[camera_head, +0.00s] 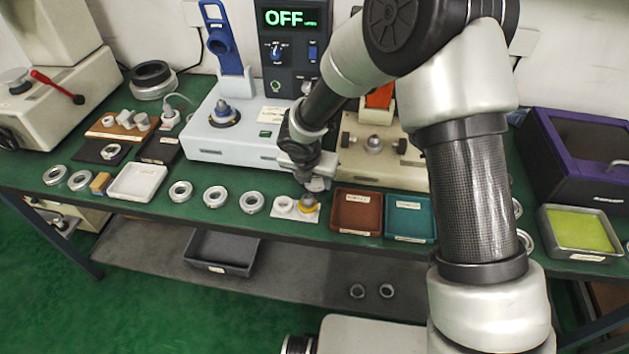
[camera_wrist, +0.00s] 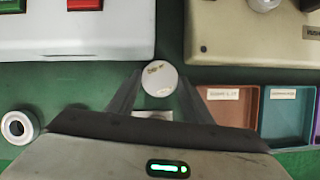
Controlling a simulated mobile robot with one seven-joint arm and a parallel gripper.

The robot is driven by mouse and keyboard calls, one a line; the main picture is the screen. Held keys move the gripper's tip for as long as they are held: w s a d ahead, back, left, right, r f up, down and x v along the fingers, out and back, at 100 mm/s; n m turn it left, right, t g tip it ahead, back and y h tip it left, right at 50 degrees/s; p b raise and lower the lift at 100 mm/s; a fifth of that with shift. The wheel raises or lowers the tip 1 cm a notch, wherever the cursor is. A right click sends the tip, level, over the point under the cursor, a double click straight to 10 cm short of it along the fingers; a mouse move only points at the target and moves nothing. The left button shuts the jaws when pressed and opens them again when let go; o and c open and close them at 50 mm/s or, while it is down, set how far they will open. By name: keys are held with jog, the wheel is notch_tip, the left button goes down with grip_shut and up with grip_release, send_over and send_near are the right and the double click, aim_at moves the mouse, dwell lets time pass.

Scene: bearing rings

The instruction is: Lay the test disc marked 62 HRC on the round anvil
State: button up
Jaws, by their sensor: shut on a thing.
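My gripper (camera_wrist: 158,88) is shut on a pale round disc (camera_wrist: 159,78) with a small brownish mark, too small to read. In the head view my gripper (camera_head: 310,190) is low over a small white holder (camera_head: 297,214) at the bench's front edge. A white round piece (camera_head: 284,204) and a yellowish round piece show at the holder; I cannot tell whether the yellowish one is the held disc. A round metal post (camera_head: 374,143) stands on the beige machine, and a dark round seat (camera_head: 16,82) is on the left machine; which is the anvil is unclear.
A brown tray (camera_head: 357,211) and a teal tray (camera_head: 409,218) lie right of the holder. Several metal rings (camera_head: 215,197) lie to its left. A white machine (camera_head: 225,138) and the beige machine (camera_head: 350,165) stand behind. A purple-edged box (camera_head: 575,150) stands at the right.

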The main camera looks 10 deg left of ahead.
jog(key=shift+f, duration=0.15)
jog(key=o, duration=1.4)
jog(key=shift+r, duration=0.35)
jog(key=p+v, duration=0.3)
jog(key=v, duration=0.8)
jog(key=shift+s+r, duration=0.2)
jog(key=shift+r, duration=0.15)
